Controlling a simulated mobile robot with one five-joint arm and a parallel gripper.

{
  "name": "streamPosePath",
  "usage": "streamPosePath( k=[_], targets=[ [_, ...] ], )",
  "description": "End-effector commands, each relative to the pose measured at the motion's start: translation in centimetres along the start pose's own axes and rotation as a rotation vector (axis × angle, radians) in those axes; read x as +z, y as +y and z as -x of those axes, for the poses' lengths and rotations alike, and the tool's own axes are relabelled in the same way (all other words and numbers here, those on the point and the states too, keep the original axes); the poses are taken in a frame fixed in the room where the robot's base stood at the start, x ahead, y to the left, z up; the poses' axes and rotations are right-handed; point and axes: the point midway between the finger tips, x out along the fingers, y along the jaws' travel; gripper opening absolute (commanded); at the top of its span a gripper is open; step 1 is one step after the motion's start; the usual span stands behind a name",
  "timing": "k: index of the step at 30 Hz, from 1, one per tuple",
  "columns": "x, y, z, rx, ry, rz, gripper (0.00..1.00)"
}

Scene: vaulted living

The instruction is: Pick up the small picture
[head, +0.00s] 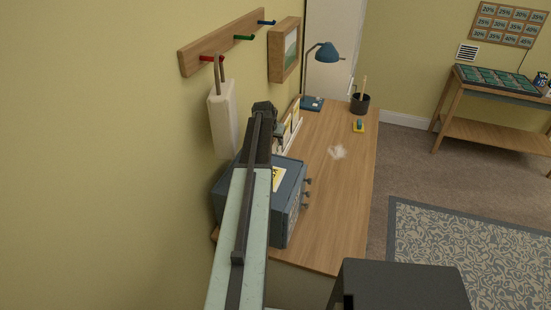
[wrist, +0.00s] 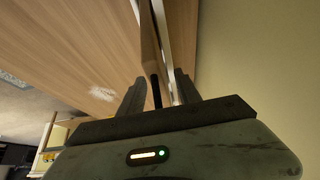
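My gripper (head: 268,118) reaches out over the desk close to the wall. In the wrist view its two dark fingers (wrist: 160,82) stand apart. A thin wooden-edged upright piece (wrist: 150,45), seen nearly edge-on, reaches down into the gap, nearer the left finger; I cannot tell whether it is touched. In the head view small light and yellow pictures (head: 294,118) stand in a white holder (head: 289,138) just right of my gripper, partly hidden by it. A larger wood-framed landscape (head: 285,50) hangs on the wall above.
A blue-grey cabinet (head: 290,205) stands at the desk's near end, under my arm. A peg rail (head: 228,46) and a whitish hanging object (head: 224,120) are on the wall. A blue lamp (head: 323,52) and black pen cup (head: 360,104) stand at the far end. The desk's middle (head: 335,190) is mostly clear.

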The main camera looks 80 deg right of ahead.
Motion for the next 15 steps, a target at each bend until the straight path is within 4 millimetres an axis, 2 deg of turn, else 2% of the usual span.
streamPosePath(
  k=[1, 5, 6, 10, 15],
  targets=[
    [0.05, -0.01, -0.45, 0.0, 0.0, 0.0, 0.4],
    [-0.05, 0.03, -0.13, 0.0, 0.0, 0.0, 0.4],
    [-0.05, 0.04, -0.12, 0.0, 0.0, 0.0, 0.37],
    [-0.05, 0.06, -0.11, 0.0, 0.0, -0.001, 0.01],
    [-0.05, 0.08, -0.11, 0.0, 0.0, -0.001, 0.0]
  ],
)
